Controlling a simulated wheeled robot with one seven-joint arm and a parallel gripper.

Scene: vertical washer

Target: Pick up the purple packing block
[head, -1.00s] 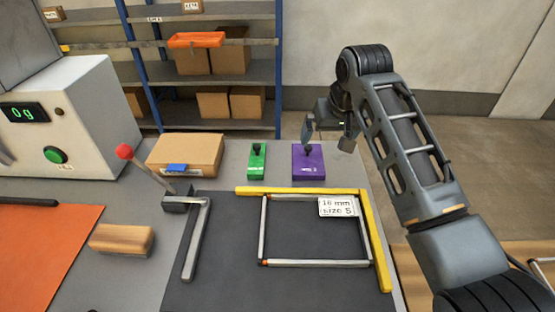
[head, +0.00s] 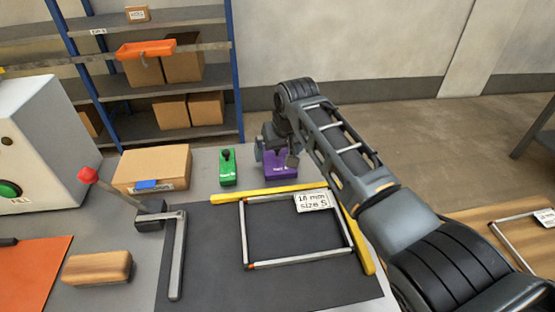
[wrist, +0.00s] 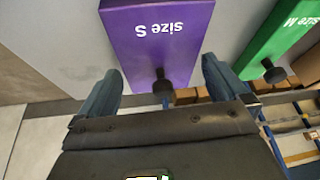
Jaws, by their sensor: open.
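The purple packing block (head: 281,170) stands on the grey table behind the yellow-edged frame, partly hidden by my gripper in the head view. In the wrist view the purple block (wrist: 157,38) reads "Size S" and has a dark knob on it. My gripper (head: 276,158) is at the block, in front of or over it in the head view. In the wrist view my gripper (wrist: 160,85) is open, with its two fingers on either side of the knob and apart from it. Whether the fingers touch the block I cannot tell.
A green block (head: 227,168), marked "Size M" in the wrist view, stands just left of the purple one. A cardboard box (head: 153,168) and a red-knobbed lever (head: 88,175) are farther left. A metal frame (head: 298,262) with a label lies on the dark mat.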

